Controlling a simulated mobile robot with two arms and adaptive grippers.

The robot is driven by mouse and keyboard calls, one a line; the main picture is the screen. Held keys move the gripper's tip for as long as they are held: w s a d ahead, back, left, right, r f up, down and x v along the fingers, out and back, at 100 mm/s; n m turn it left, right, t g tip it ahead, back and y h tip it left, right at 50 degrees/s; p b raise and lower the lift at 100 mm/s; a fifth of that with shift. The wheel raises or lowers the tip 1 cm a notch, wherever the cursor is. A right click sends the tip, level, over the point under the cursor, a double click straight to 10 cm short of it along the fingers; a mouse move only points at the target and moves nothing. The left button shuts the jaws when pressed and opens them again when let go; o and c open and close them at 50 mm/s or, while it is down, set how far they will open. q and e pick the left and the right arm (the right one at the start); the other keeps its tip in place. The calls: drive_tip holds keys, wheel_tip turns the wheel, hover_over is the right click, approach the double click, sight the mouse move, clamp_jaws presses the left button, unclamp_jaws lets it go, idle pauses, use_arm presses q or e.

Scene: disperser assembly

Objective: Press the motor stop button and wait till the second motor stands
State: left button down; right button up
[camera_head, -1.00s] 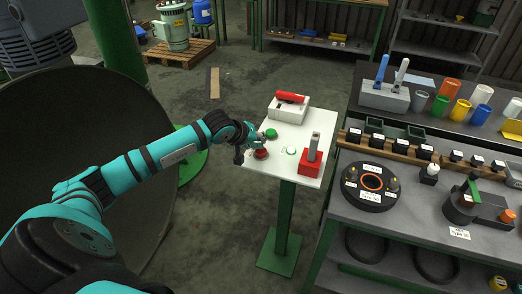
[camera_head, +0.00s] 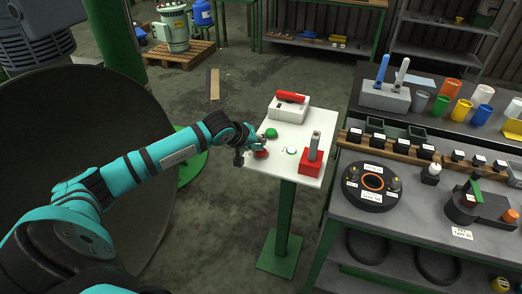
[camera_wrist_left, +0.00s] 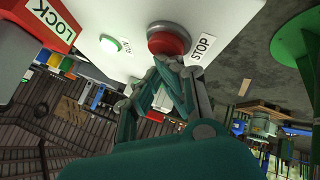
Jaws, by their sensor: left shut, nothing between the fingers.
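The red stop button (camera_head: 261,154) sits on the white top of a green-legged stand, and a STOP label (camera_wrist_left: 202,48) is beside it in the left wrist view. My left gripper (camera_wrist_left: 165,66) is shut and empty. Its fingertips are right at the edge of the red button (camera_wrist_left: 168,40); I cannot tell whether it is pressed in. In the head view the left gripper (camera_head: 253,144) hides part of the button. A grey motor-like housing (camera_head: 35,32) is at the upper left; whether anything turns inside is not visible. My right gripper is not in view.
On the stand top (camera_head: 275,172) are a green button (camera_head: 271,132), a white button (camera_head: 291,150), a red lock block (camera_head: 312,160) and a white box with a red handle (camera_head: 289,105). A crowded workbench (camera_head: 405,215) stands to the right. A green motor (camera_head: 173,28) rests on a pallet behind.

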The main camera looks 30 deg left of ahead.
use_arm(q)
drive_tip(key=shift+f+b, duration=0.4)
drive_tip(key=shift+f, duration=0.1)
drive_tip(key=shift+r, duration=0.1)
idle(0.5)
drive_tip(key=shift+r+p, duration=0.55)
drive_tip(key=shift+r, duration=0.7)
drive_tip(key=shift+r, duration=0.1)
drive_tip(key=shift+r+p, duration=1)
drive_tip(key=shift+r, duration=1.45)
drive_tip(key=shift+f, duration=0.1)
